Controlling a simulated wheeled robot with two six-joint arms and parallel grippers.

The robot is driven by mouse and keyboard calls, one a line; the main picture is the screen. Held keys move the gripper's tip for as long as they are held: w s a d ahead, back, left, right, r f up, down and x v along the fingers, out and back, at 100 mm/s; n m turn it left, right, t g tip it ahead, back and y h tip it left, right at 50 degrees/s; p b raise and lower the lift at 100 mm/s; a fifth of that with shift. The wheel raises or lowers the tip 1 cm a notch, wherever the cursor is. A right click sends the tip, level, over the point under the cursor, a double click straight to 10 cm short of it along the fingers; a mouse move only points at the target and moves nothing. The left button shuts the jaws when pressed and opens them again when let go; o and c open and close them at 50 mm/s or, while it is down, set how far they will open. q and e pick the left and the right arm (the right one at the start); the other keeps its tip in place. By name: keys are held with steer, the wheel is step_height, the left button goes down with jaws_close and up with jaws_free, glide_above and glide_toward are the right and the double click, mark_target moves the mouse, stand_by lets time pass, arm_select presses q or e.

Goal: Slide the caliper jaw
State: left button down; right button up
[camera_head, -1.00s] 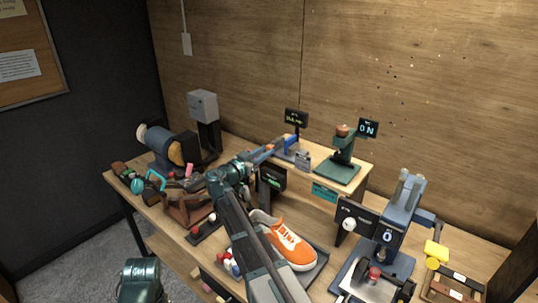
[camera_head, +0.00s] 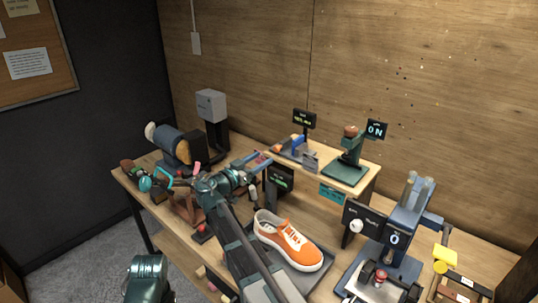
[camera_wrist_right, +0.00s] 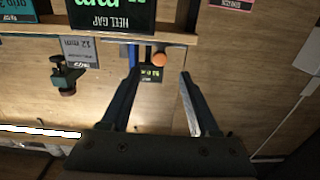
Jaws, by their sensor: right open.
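The caliper (camera_head: 297,150) sits on the raised shelf; its blue body and small orange knob show behind a grey label card. In the right wrist view, which is upside down, the orange knob (camera_wrist_right: 158,58) lies beyond and between my right fingertips, beside a blue upright part. My right gripper (camera_head: 266,157) is left of the caliper at the shelf's left end, apart from it. In the wrist view its fingers (camera_wrist_right: 160,73) are open with nothing between them.
A dark HEEL GAP screen (camera_head: 281,178) hangs just below the shelf near my right gripper. A green stand (camera_head: 346,168) is right of the caliper. An orange sneaker (camera_head: 288,240) lies on a tray below. A blue press (camera_head: 396,225) stands at right. A blue-tan grinder (camera_head: 172,144) is at left.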

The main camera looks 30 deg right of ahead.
steer(key=v, duration=0.7)
steer(key=shift+a, duration=0.2)
steer(key=s+a+f+n+g+y, duration=0.2)
steer(key=s+a+f+n+y, duration=0.25)
steer(key=s+f, duration=0.3)
steer(key=s+a+f+n+g+y, duration=0.2)
steer(key=s+a+f+n+y, duration=0.3)
steer(key=f, duration=0.4)
steer(key=s+a+f+n+g+y, duration=0.1)
steer(key=s+a+f+n+y, duration=0.1)
steer(key=s+a, duration=0.4)
steer(key=s+a+f+n+g+y, duration=0.2)
steer(key=s+a+f+n+y, duration=0.1)
steer(key=s+a+n+y, duration=0.1)
steer(key=s+a+n, duration=0.1)
steer(key=s+a, duration=0.1)
steer(key=shift+s+a+f+n, duration=0.2)
steer(key=shift+s+n, duration=0.15)
steer(key=shift+s, duration=0.05)
